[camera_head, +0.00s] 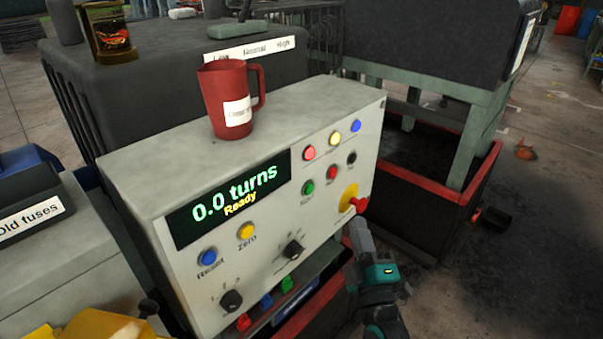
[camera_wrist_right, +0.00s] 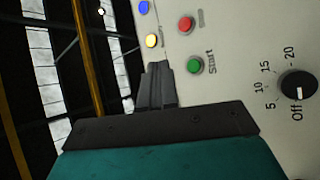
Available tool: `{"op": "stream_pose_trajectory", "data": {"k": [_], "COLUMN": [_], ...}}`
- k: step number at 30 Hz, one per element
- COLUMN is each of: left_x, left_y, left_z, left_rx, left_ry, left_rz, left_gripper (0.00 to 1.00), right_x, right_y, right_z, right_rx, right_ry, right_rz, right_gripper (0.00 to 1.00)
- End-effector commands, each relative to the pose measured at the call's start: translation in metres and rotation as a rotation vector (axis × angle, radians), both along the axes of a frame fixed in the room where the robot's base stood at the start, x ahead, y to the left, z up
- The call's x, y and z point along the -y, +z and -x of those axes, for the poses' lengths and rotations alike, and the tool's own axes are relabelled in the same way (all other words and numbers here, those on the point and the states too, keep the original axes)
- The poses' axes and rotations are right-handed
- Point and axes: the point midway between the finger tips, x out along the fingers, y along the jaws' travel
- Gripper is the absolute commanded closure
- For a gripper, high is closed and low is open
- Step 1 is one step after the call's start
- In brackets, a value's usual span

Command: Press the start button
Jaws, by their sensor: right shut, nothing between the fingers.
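The green start button (camera_head: 307,187) sits on the front panel of the grey control box (camera_head: 350,105). In the right wrist view the green button (camera_wrist_right: 195,65) has the label "Start" beside it. My right gripper (camera_head: 358,226) is shut and empty in front of the panel's lower right part, below and to the right of the start button in the head view. In the right wrist view its fingertips (camera_wrist_right: 158,68) are just left of the green button; I cannot tell how far they are from the panel. My left gripper is not in view.
A red button (camera_head: 332,172) is beside the start button, and a red knob on a yellow plate (camera_head: 350,198) is to its right. The display (camera_head: 228,198) reads "0.0 turns Ready". A red mug (camera_head: 225,100) stands on the box.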

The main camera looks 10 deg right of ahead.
Motion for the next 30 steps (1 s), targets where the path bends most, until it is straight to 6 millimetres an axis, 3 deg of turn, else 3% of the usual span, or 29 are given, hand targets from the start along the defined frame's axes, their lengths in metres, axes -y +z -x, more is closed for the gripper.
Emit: {"op": "stream_pose_trajectory", "data": {"k": [6,19,30], "left_x": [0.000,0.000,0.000], "left_y": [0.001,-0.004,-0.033], "left_z": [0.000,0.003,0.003], "left_rx": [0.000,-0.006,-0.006], "left_ry": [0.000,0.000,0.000], "left_rz": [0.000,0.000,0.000], "left_gripper": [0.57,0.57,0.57], "right_x": [0.004,0.001,-0.029], "right_y": [0.010,0.008,0.006], "right_z": [-0.005,-0.009,-0.048], "right_rx": [0.040,0.041,0.041], "right_ry": [-0.053,-0.052,-0.052], "right_rz": [0.049,0.047,0.045], "right_gripper": [1.00,1.00,1.00]}}
